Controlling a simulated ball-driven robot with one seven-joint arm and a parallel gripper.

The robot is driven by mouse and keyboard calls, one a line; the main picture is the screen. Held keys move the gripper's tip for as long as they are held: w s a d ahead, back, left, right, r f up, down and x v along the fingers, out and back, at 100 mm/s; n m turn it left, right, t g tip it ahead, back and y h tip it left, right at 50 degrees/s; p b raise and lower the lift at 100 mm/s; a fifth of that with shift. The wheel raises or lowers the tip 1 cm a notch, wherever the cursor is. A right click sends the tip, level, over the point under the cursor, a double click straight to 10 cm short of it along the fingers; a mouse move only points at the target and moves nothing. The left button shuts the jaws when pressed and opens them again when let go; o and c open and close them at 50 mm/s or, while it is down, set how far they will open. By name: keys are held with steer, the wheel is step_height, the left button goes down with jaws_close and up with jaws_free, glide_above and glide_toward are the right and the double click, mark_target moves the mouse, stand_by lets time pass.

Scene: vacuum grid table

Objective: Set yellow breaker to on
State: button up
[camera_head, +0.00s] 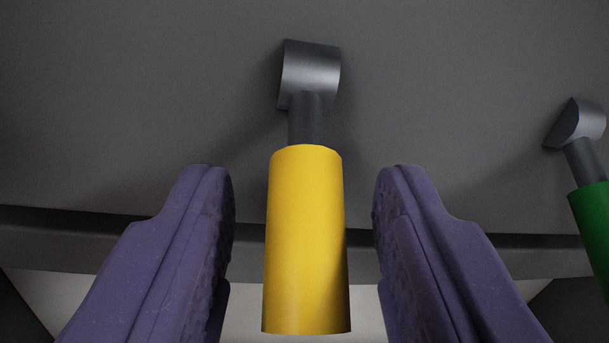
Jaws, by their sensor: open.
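The yellow breaker (306,240) is a lever with a yellow cylindrical handle on a dark grey stem, joined to a metallic pivot (311,72) on a dark grey panel. The handle hangs down in the picture from the pivot. My gripper (304,195) has two purple fingers and is open. One finger is on each side of the yellow handle, with a visible gap on both sides, so neither appears to touch it. The tips reach about the upper part of the handle.
A second lever with a green handle (592,220) and its own metallic pivot (577,122) is at the right edge, partly cut off. The dark panel (140,110) is bare to the left. Its lower edge (70,240) runs behind the fingers, with a pale surface below.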

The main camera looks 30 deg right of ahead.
jaws_close()
steer(key=shift+r, duration=0.1)
